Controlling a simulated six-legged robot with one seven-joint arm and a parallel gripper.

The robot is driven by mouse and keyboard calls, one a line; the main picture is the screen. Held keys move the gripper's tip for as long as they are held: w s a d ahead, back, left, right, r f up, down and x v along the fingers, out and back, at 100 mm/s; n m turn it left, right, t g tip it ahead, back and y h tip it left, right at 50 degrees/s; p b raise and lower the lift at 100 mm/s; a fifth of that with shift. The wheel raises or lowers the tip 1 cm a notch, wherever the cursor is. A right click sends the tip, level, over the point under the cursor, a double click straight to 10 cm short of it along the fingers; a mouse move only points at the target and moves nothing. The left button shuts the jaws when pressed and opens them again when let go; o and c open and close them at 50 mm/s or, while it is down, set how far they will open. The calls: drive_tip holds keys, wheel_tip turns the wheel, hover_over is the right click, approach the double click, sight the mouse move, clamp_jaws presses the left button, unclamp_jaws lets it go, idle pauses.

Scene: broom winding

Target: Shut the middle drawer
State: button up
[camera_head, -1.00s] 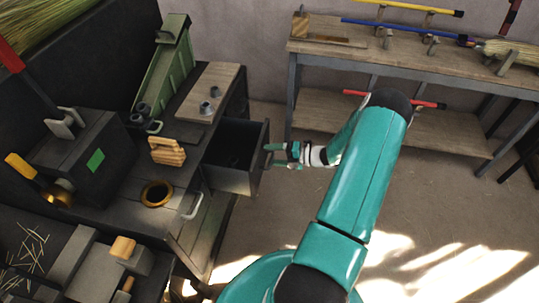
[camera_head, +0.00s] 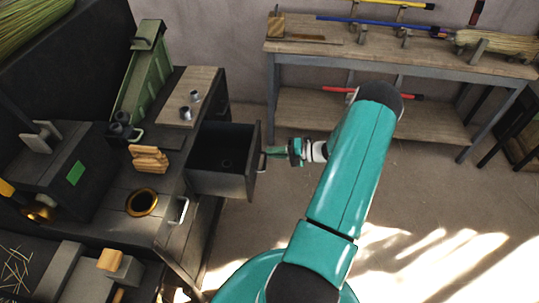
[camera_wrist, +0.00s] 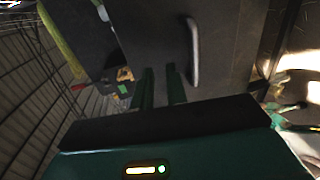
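The pulled-out dark grey drawer (camera_head: 225,182) juts from the right side of the workbench in the head view, its inside visible from above. I cannot tell from its position whether it is the middle one. Its front faces right and carries a pale bar handle (camera_wrist: 194,52), which shows clearly in the wrist view. My gripper (camera_head: 269,152) is just right of the drawer front, fingers pointing left at it. In the wrist view the two green fingers (camera_wrist: 160,86) are a little apart with nothing between them, left of the handle. Contact with the drawer is unclear.
The workbench holds a wooden block (camera_head: 149,159), a brass ring (camera_head: 142,202) and a green container (camera_head: 141,82). Another light handle (camera_head: 180,210) is on its near side. A shelf table (camera_head: 350,55) with brooms stands behind. The floor to the right is clear.

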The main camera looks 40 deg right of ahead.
drive_tip(key=v, duration=0.3)
drive_tip(key=shift+s+f, duration=0.15)
drive_tip(key=shift+f, duration=0.1)
drive_tip(key=shift+c, duration=0.4)
drive_tip(key=shift+s, duration=0.1)
clamp_jaws()
drive_tip(key=n+t+y, duration=0.1)
drive_tip(key=n+t, duration=0.1)
drive_tip(key=n, duration=1.6)
approach(253, 175)
drive_tip(key=x, duration=0.6)
drive_tip(key=shift+w+a, duration=0.1)
drive_tip(key=shift+w, duration=0.3)
